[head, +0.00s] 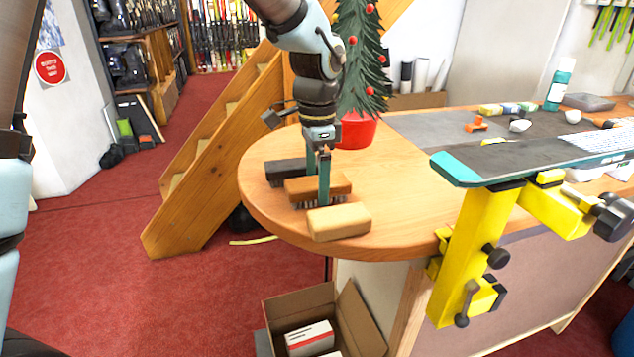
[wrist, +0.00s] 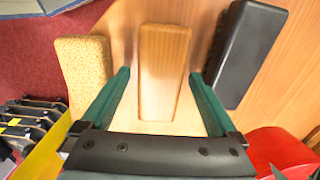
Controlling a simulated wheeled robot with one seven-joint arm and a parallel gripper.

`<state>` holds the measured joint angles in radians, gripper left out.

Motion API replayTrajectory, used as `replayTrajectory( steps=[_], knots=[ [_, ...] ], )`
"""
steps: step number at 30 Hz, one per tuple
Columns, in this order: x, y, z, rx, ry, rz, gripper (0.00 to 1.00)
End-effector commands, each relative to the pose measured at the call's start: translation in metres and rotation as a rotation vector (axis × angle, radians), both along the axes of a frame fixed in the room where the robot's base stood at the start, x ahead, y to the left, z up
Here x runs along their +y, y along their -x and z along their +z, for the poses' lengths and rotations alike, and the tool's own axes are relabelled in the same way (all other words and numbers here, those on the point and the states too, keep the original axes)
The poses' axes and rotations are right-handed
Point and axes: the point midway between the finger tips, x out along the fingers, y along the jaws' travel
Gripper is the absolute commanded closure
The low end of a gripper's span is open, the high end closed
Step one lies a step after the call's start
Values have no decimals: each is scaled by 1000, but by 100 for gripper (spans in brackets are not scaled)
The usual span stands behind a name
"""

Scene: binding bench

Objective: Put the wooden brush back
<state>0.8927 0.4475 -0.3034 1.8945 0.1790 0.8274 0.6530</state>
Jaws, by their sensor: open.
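The wooden brush (head: 336,185) rests bristles down near the rounded end of the wooden bench (head: 262,210). It also shows in the wrist view (wrist: 163,75), with its plain wooden back facing the camera. My gripper (head: 318,190) is open and points down at the brush. In the wrist view its two teal fingers (wrist: 160,76) stand apart, one on each side of the brush, with a gap on both sides. Whether the fingertips reach below the brush's top is hard to tell. The far part of the brush is hidden behind a finger in the head view.
A cork-like block (head: 339,221) lies in front of the brush and a black brush (head: 288,171) behind it. A tree in a red pot (head: 357,132) stands close behind. A snowboard (head: 500,160) sits on yellow clamps (head: 470,250) at right. An open cardboard box (head: 360,318) is below.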

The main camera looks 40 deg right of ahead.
Motion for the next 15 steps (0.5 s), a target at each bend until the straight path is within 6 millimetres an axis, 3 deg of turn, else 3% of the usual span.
replayTrajectory(
  steps=[15],
  knots=[
    [-1, -1, 96, -1, 5, 1, 5]
  ],
)
